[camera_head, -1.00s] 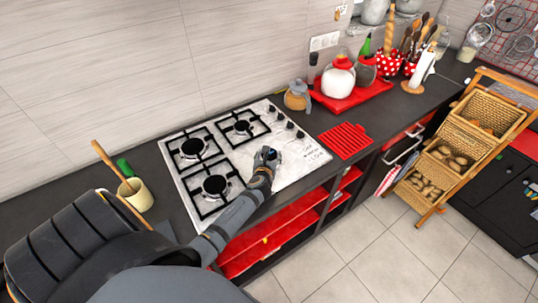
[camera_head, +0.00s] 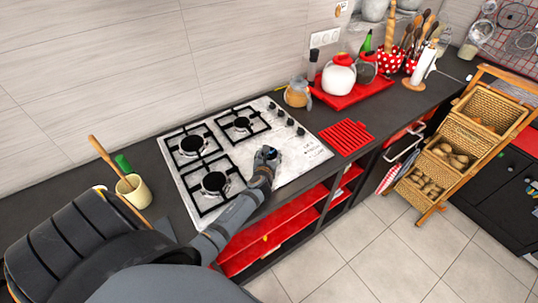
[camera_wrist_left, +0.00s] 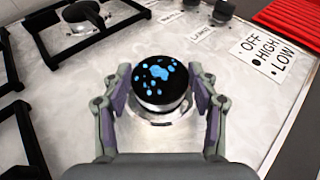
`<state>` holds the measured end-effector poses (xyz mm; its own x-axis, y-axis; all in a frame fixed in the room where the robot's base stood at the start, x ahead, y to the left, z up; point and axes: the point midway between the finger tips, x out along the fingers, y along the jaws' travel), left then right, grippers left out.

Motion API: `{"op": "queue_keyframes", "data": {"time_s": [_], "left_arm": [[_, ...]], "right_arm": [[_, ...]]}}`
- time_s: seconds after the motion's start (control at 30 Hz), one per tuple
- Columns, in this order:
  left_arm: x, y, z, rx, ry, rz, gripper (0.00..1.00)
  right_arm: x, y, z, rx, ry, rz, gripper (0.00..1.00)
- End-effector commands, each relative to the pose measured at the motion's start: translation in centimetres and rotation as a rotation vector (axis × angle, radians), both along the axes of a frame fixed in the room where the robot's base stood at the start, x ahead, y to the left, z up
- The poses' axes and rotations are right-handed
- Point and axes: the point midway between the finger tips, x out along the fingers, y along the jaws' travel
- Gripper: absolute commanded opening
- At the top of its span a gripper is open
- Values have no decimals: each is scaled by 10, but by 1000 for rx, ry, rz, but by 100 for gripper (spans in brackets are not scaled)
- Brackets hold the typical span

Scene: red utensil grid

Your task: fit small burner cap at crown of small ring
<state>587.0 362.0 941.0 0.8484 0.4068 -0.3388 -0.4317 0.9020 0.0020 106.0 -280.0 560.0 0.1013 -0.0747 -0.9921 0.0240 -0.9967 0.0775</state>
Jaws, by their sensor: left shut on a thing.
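The small burner cap (camera_wrist_left: 160,80), a round black disc with blue spots and a silvery side, sits between the fingers of my left gripper (camera_wrist_left: 161,97) in the left wrist view. My left gripper (camera_head: 268,154) is shut on it over the front right part of the white hob (camera_head: 295,160). A pale, round metal part, perhaps the small ring (camera_wrist_left: 158,119), shows just below the cap. The cap hides most of it, so I cannot tell whether they touch. My right gripper is not in view.
Black grates with burners (camera_head: 214,183) cover the rest of the hob. Several knobs (camera_head: 290,122) line its right back side. A red grid (camera_head: 346,138) lies to the right. A cream cup with a wooden utensil (camera_head: 135,190) stands at the left.

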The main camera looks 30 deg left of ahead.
Motion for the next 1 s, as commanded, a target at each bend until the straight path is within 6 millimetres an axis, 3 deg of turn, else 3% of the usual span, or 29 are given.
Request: {"op": "queue_keyframes", "data": {"time_s": [0.2, 0.23, 0.4, 0.77, 1.0], "left_arm": [[-1, 0, -4, -3, 3, 0, 28], [-1, 0, -4, -3, 4, 0, 64], [-1, 0, -3, -3, 3, 0, 86], [-3, -1, -2, -1, 3, 0, 86], [-43, -20, 13, -4, 3, 0, 86]], "right_arm": [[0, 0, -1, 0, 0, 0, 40], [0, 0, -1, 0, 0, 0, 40], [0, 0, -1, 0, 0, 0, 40], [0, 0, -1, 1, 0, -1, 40], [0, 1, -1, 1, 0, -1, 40]]}}
